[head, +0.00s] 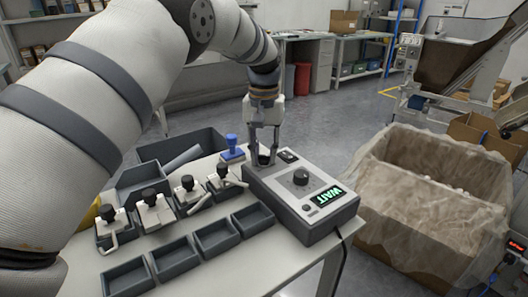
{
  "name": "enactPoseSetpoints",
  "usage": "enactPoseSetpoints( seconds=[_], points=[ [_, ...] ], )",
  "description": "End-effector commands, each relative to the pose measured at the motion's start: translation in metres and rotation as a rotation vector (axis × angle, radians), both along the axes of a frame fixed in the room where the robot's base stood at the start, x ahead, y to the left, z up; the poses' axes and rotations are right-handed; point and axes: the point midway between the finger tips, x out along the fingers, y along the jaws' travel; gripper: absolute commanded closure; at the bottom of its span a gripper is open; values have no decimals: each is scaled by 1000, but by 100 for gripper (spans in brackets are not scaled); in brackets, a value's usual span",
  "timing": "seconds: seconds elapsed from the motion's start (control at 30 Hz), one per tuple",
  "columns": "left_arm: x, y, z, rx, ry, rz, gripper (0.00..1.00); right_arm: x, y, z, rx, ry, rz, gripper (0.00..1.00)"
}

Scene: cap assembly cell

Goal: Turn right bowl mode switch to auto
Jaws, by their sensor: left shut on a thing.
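My left gripper (264,158) comes down from above at the back left corner of a grey box (276,193). It is shut on a small dark piece at the box's top; the fingers hide most of it, and I cannot tell what it is. A small control panel (408,48) with tiny dials is on the hopper machine at the back right. I cannot make out for sure which control is the right bowl mode switch. My right gripper is not in view.
Toggle clamps with black knobs (187,183) and several grey bins (216,236) crowd the white table (190,280). A blue-handled stamp-like tool (232,146) stands close left of the gripper. A large plastic-lined carton (425,205) is at the right.

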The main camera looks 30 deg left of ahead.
Motion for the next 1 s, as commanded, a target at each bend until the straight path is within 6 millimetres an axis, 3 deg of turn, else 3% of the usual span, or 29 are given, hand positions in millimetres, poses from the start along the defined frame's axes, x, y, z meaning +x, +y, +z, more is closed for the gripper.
enactPoseSetpoints(
  seconds=[0.17,0.2,0.3,0.63,1.0],
  points=[
    [0,0,-1,-1,2,1,100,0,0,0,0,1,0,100],
    [0,0,-1,-1,2,1,72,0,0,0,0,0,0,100],
    [0,0,-1,-1,2,1,55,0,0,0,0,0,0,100],
    [1,0,7,0,-2,0,55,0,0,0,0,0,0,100],
    [1,0,97,1,-3,0,55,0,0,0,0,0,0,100]
  ],
)
